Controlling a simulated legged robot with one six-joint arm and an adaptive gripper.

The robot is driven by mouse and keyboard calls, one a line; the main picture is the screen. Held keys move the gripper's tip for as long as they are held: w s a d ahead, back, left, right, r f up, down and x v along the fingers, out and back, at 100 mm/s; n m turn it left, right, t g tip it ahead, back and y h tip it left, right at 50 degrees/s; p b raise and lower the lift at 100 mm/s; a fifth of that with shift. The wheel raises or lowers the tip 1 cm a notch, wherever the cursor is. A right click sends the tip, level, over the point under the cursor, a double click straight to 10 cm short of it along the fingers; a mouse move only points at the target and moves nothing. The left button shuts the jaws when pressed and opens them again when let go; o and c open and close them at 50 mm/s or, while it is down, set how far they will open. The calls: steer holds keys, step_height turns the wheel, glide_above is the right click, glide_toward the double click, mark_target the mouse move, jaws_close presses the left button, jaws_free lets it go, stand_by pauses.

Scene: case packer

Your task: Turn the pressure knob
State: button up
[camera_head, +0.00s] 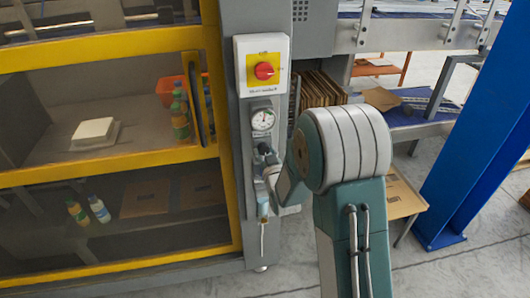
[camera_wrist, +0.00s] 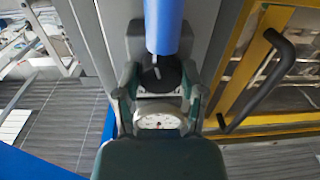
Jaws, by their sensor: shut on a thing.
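The pressure knob (camera_wrist: 162,76) is a dark round knob between the blue cylinder and the dial gauge in the wrist view. In the head view the dark knob (camera_head: 263,150) sits just below the white gauge (camera_head: 263,120) on the grey machine post. My gripper (camera_wrist: 159,82) has one finger on each side of the knob and is shut on it. In the head view my gripper (camera_head: 266,166) is small and partly covers the knob. The gauge (camera_wrist: 160,121) shows past my gripper's body in the wrist view. Its reading is too small to tell.
A red rotary switch (camera_head: 264,71) on a yellow plate is above the gauge. A blue cylinder (camera_wrist: 165,25) adjoins the knob. The yellow-framed door (camera_head: 120,160) with a dark handle stands beside the post. A blue column (camera_head: 485,130) is at the right.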

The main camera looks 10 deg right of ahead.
steer(key=o, duration=1.1)
steer(key=shift+w+a, duration=0.1)
steer(key=shift+o, duration=0.2)
steer(key=s, duration=1.2)
steer(key=shift+d+f, duration=0.15)
steer(key=shift+d, duration=0.1)
